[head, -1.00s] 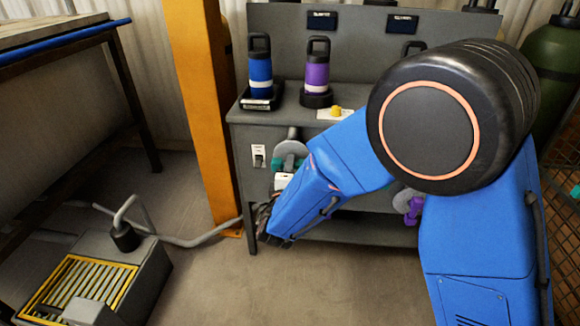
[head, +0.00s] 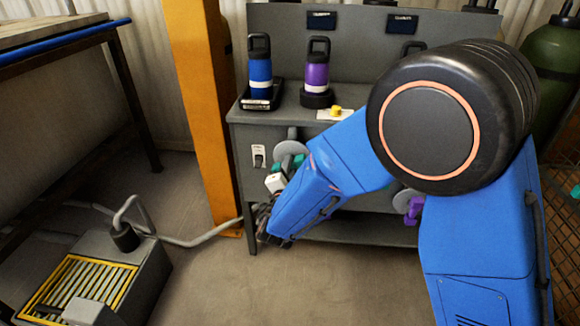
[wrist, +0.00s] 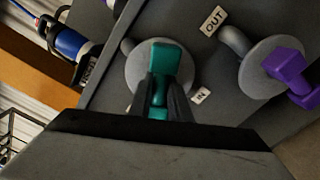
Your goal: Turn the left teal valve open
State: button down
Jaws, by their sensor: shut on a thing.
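The left teal valve handle (wrist: 158,60) stands in front of a round grey disc on the tank stand's front, in the wrist view. My gripper (wrist: 160,88) is shut on the handle, with one dark finger on each side of it. Teal shows above and between the fingers. In the head view the teal handle (head: 298,161) is partly hidden by my blue arm, and the fingers cannot be made out there.
A purple valve (wrist: 288,72) is to the right, near an OUT label (wrist: 214,21). An IN label (wrist: 201,96) is beside the teal valve. Blue (head: 260,75) and purple (head: 317,74) bottles stand on the stand top (head: 240,115). A yellow post (head: 203,120) is at left.

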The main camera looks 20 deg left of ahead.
jog(key=n, duration=0.6)
jog(key=shift+f+n, duration=0.1)
jog(key=shift+n, duration=0.2)
jog(key=n, duration=0.5)
jog(key=shift+n, duration=0.4)
jog(key=c, duration=1.6)
grip_release()
jog(key=shift+c, duration=0.2)
jog(key=shift+s, duration=0.1)
jog(key=v, duration=1.7)
jog(key=shift+s, duration=0.15)
